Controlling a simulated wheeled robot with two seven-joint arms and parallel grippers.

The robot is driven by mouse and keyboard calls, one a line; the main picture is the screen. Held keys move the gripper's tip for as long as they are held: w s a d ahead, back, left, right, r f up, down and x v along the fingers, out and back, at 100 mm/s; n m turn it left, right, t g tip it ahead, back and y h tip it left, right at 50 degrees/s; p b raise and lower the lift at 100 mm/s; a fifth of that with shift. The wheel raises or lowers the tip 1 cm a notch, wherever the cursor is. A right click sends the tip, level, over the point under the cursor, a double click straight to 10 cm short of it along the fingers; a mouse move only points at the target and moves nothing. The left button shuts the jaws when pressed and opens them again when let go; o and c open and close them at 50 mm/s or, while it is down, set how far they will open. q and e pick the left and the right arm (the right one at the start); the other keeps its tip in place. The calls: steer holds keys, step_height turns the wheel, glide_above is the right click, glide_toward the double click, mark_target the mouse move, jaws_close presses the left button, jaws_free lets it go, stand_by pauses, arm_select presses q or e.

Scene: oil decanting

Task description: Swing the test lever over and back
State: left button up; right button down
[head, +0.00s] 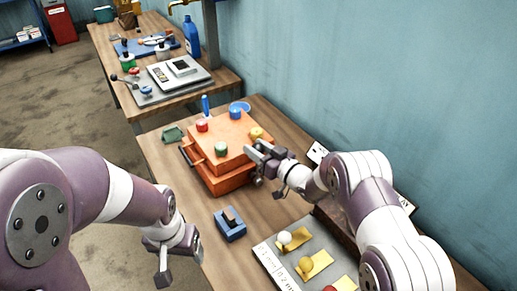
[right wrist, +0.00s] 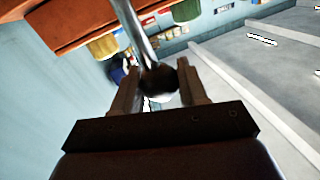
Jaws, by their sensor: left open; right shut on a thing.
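The test lever shows in the right wrist view as a shiny metal rod (right wrist: 141,32) with a dark ball knob (right wrist: 160,78) at its end. My right gripper (right wrist: 156,88) has its two fingers closed around the knob. The lever is mostly hidden there by the gripper. My left gripper (head: 174,262) is open and empty, low over the floor side of the bench.
A small blue block (head: 231,232) stands on the wooden bench in front of the box. A grey tray (head: 275,262) with yellow pieces and balls lies near my right arm. A second bench behind holds a scale (head: 180,70) and a blue bottle (head: 191,36). The wall is close on the right.

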steer(key=shift+s+a+f+n+b, duration=0.2)
steer(key=shift+s+a+n+b, duration=0.25)
steer(key=shift+a+n, duration=0.15)
steer(key=s+a+f+n+h+b, duration=0.1)
steer(key=s+a+f+n+b, duration=0.1)
steer(key=a+b, duration=0.3)
steer(key=shift+s+f+n, duration=0.15)
steer(key=shift+s+n, duration=0.7)
steer(key=shift+n, duration=0.05)
steer(key=c, duration=0.7)
jaws_free()
steer(key=shift+a, duration=0.1)
steer(key=shift+o, duration=0.2)
steer(key=b+v, duration=0.1)
steer(key=v, duration=1.1)
steer(key=shift+s+d+r+b, duration=0.2)
steer(key=shift+d+r+b, duration=0.05)
steer(key=shift+d+b, duration=0.05)
